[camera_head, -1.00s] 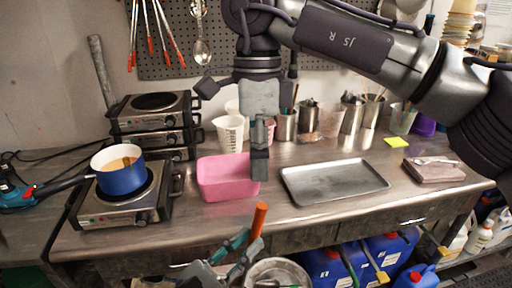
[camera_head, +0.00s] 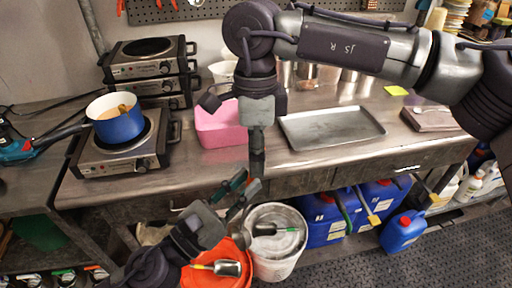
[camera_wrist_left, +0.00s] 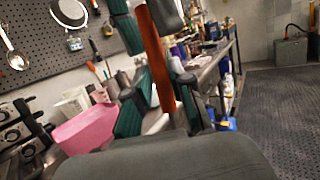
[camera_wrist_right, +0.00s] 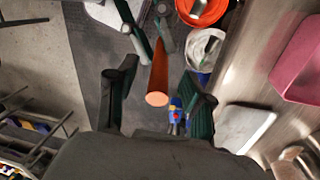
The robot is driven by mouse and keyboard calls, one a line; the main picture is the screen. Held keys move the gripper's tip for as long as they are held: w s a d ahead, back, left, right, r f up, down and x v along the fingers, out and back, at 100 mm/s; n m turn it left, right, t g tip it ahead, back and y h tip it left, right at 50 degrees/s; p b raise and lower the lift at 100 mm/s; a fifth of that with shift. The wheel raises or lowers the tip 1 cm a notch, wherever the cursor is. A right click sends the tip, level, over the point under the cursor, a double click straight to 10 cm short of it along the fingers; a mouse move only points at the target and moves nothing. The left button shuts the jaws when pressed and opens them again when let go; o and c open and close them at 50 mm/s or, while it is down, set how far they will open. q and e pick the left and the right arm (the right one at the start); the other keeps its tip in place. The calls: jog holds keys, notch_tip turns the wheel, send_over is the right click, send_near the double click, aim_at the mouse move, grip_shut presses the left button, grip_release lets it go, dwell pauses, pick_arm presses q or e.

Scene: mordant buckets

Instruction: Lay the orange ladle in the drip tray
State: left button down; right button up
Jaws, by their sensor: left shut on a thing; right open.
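My left gripper (camera_head: 240,196) is in front of the bench, shut on the orange ladle. In the left wrist view the ladle's orange handle (camera_wrist_left: 158,60) stands up between the fingers; its bowl cannot be made out. My right gripper (camera_head: 257,165) points down just above the left one, open. In the right wrist view the handle's end (camera_wrist_right: 157,98) points up between the right fingers, which look apart from it. In the head view the handle is hidden behind the right gripper. The drip tray (camera_head: 290,128), flat grey metal, lies empty on the bench.
A pink tub (camera_head: 222,135) stands left of the tray. A blue pot (camera_head: 118,120) sits on a hotplate (camera_head: 100,162). Below the bench front stand an orange bucket (camera_head: 240,254) and a white bucket (camera_head: 275,265), each with a ladle, and blue canisters (camera_head: 322,220).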

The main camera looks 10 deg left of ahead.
grip_shut()
pick_arm(q)
jog(key=c, duration=0.9)
grip_release()
jog(key=shift+c, duration=0.2)
